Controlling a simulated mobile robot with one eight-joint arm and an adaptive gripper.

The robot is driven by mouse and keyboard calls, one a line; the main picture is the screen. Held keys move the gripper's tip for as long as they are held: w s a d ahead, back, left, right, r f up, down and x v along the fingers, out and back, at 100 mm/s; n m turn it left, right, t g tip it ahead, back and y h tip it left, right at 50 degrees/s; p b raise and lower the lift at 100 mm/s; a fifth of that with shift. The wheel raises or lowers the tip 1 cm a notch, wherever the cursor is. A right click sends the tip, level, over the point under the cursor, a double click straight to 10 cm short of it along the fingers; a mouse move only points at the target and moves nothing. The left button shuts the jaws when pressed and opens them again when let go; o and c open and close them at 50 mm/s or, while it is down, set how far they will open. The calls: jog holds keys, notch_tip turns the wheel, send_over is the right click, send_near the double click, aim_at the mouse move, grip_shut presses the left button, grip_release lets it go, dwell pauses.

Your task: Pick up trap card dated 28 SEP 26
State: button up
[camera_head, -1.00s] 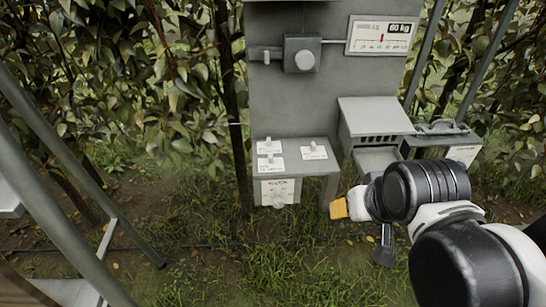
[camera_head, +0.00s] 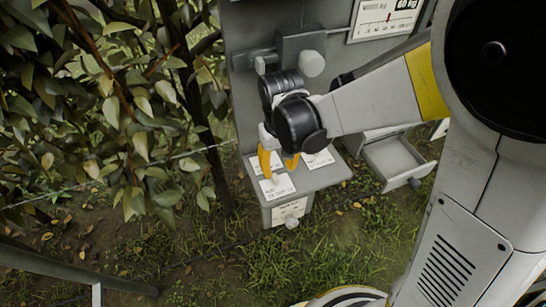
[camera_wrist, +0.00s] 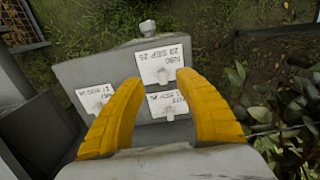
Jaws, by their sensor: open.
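The trap card dated 28 SEP 26 (camera_head: 277,187) lies flat on the small grey table, nearest its front edge. I cannot tell the height gap. A second card (camera_wrist: 167,106) shows between the fingers, and a third card (camera_wrist: 93,98) lies left.
The grey table (camera_head: 325,178) has a label and a knob (camera_head: 291,222) on its front. The third card (camera_head: 318,160) is right of my gripper. An open drawer (camera_head: 400,160) stands to the right. Leaves hang close on the left.

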aim_at(277, 180)
jog(key=f+b, duration=0.1)
jog(key=f, duration=0.1)
jog(key=f+b, duration=0.1)
jog(key=f, duration=0.2)
jog(key=f+b, duration=0.1)
jog(key=f, duration=0.1)
jog(key=shift+w+a+f, duration=0.2)
jog(key=shift+w+f, duration=0.05)
jog(key=shift+w, duration=0.15)
jog(key=shift+r, duration=0.1)
jog(key=c, duration=0.9)
